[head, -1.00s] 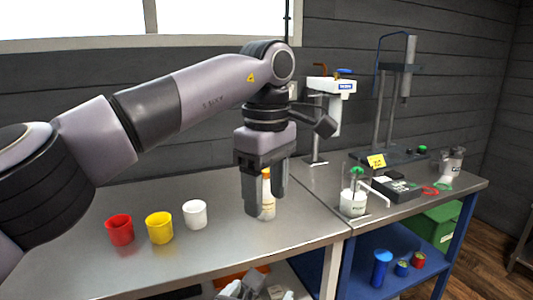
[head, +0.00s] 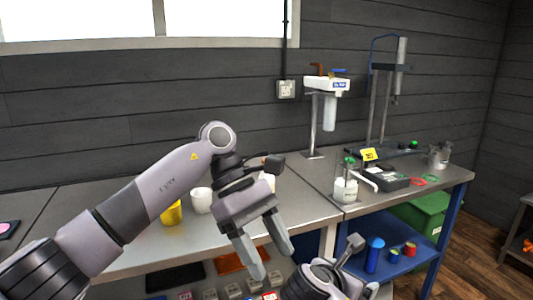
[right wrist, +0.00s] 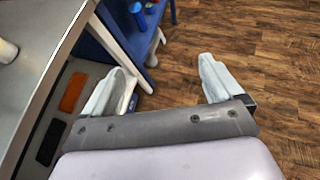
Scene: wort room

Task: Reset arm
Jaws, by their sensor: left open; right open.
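My left gripper (head: 272,265) is open and empty, angled downward in front of the table's front edge in the head view. Behind it, a pale bottle (head: 269,181) stands on the steel table (head: 215,234), mostly hidden by the gripper. My right gripper (right wrist: 162,68) is open and empty in the right wrist view, above the wooden floor beside the bench. Part of my right arm shows at the bottom of the head view.
A yellow cup (head: 171,213) and a white cup (head: 201,201) stand near my left arm. A blue shelf (head: 405,255) holds a blue container (head: 374,254). Open floor (right wrist: 255,75) lies on the right.

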